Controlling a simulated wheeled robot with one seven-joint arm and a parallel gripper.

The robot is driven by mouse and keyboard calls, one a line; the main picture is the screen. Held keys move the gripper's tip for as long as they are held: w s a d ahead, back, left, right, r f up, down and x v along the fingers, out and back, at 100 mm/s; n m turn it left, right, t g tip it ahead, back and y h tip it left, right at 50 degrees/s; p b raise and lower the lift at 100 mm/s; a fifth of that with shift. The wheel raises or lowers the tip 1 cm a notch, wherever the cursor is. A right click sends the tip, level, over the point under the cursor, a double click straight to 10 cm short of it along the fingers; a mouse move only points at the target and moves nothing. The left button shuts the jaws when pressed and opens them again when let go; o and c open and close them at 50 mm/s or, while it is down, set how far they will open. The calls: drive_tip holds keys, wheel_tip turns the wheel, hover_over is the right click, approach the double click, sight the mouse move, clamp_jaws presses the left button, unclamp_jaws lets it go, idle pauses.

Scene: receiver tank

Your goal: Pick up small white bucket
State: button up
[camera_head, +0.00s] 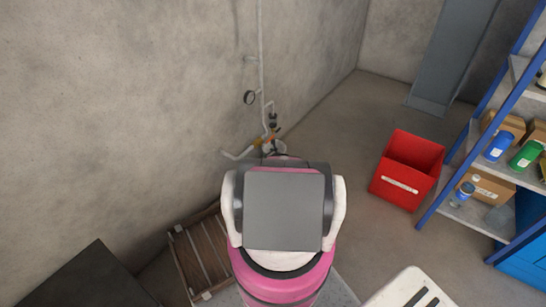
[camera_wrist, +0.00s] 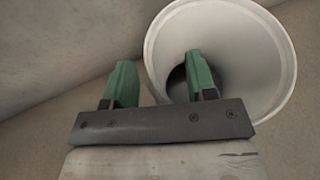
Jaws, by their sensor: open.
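The small white bucket (camera_wrist: 252,40) fills the upper right of the wrist view, seen into its open mouth, with a dark grey inside at its bottom. My gripper (camera_wrist: 160,75) is open with two green fingers. The right finger overlaps the bucket's mouth in the picture, and the left finger is left of its rim. I cannot tell whether either finger touches the bucket. In the head view my own pink and white arm hides the gripper, and the bucket cannot be made out with certainty.
A concrete wall with a thin pipe and valves (camera_head: 268,140) rises beyond my arm. A wooden pallet (camera_head: 203,252) lies at left. A red bin (camera_head: 408,170) stands on the floor at right, beside a blue-framed shelf (camera_head: 470,150) with bottles and boxes. Floor between arm and bin is clear.

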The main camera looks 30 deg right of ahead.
clamp_jaws()
drive_tip(key=shift+r, duration=0.1)
idle(0.3)
